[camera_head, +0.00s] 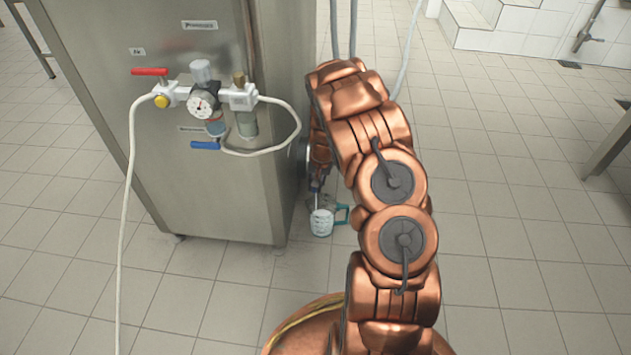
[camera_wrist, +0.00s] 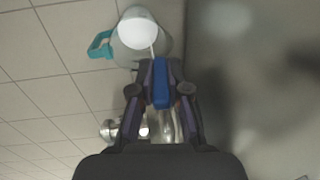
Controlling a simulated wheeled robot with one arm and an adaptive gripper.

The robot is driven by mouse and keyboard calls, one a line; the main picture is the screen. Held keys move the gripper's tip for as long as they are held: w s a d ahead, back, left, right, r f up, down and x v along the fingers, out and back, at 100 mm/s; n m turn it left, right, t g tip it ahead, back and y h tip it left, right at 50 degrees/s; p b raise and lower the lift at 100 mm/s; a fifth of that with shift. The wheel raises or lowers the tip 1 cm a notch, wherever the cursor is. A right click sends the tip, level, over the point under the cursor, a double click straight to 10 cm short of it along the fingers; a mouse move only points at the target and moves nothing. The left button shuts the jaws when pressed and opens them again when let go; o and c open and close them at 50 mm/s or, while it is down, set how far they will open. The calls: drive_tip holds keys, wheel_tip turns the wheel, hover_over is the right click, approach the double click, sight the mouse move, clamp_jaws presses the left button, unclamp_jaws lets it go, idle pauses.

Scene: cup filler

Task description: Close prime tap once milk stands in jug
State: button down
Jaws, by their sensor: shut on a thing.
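The jug (camera_head: 321,224) stands on the floor beside the steel cabinet, with a teal handle and white contents. It also shows at the top of the wrist view, its teal handle (camera_wrist: 100,45) to the left and white milk (camera_wrist: 138,33) inside. A thin white line, seemingly a milk stream, runs into it. My gripper (camera_wrist: 160,86) is shut on a blue tap lever (camera_wrist: 160,74), with a dark finger on each side. The metal tap body (camera_wrist: 166,124) shows between the fingers. In the head view my arm and the cabinet hide most of the gripper and tap.
The steel cabinet (camera_head: 185,130) stands left of my arm. Its front carries a gauge (camera_head: 202,104), a red lever (camera_head: 149,72), a blue lever (camera_head: 205,145) and a white hose (camera_head: 131,190). Tiled floor (camera_head: 500,200) is clear to the right.

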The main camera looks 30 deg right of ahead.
drive_tip(key=shift+s+p, duration=0.1)
drive_tip(key=shift+p, duration=0.2)
drive_tip(key=shift+d+t+y, duration=0.15)
drive_tip(key=shift+t+y, duration=0.35)
drive_tip(key=shift+s+d+f+t+y+b, duration=0.3)
drive_tip(key=shift+f+t+y+b, duration=0.15)
drive_tip(key=shift+t+y+b, duration=1.25)
drive_tip(key=shift+s+d+f+t+y+b, duration=0.2)
drive_tip(key=shift+f+t+y+b, duration=0.3)
drive_tip(key=shift+t+y+b, duration=1.1)
drive_tip(key=shift+s+d+f+t+y+b, duration=0.2)
drive_tip(key=shift+d+f+t+y+b, duration=0.2)
drive_tip(key=shift+t+y+b, duration=1.25)
drive_tip(key=shift+a+f+y, duration=0.1)
drive_tip(key=shift+y, duration=0.65)
drive_tip(key=shift+w, duration=0.1)
drive_tip(key=c, duration=1.1)
unclamp_jaws()
drive_tip(key=shift+c, duration=0.2)
